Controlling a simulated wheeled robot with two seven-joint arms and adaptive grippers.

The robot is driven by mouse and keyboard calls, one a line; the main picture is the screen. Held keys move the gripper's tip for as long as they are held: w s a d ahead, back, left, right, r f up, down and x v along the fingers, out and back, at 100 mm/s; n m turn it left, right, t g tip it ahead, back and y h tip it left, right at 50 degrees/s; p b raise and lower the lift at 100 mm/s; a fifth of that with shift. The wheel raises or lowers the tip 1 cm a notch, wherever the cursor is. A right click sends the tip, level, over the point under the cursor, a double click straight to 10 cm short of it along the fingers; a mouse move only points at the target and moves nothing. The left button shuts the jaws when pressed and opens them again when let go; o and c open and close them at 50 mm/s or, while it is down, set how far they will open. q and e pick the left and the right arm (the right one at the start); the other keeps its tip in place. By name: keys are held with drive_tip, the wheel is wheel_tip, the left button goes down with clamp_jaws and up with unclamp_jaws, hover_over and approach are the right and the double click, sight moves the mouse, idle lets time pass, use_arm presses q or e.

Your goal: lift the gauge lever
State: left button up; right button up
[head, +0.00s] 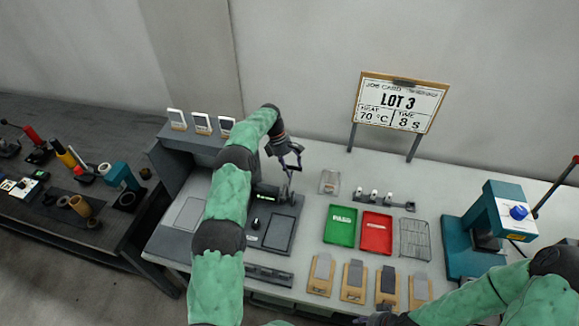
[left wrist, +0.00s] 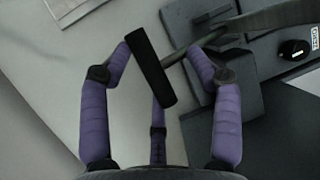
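The gauge (head: 268,192) is a dark unit with a small green display on a dark base plate on the bench. Its lever, a grey bar with a black cylindrical grip (left wrist: 151,66), shows in the left wrist view. My left gripper (head: 290,158) is above the gauge's back right side. In the left wrist view its purple fingers (left wrist: 160,52) are spread, with the black grip between them and gaps visible on both sides. My right gripper (head: 378,318) is only partly visible at the bottom edge of the head view; its fingers cannot be made out.
A green tray (head: 341,226) and a red tray (head: 376,232) lie right of the gauge, beside a wire rack (head: 414,239). Several wooden clipboard-like pieces (head: 354,281) lie in front. A teal press (head: 490,225) stands at right. A sign (head: 399,102) stands behind.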

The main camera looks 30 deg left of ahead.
use_arm(q)
drive_tip(key=shift+s+d+f, duration=0.25)
drive_tip(key=shift+d, duration=0.2)
drive_tip(key=r, duration=1)
drive_tip(key=shift+w+a+r, duration=0.2)
drive_tip(key=shift+a+r, duration=0.15)
drive_tip(key=shift+a, duration=0.05)
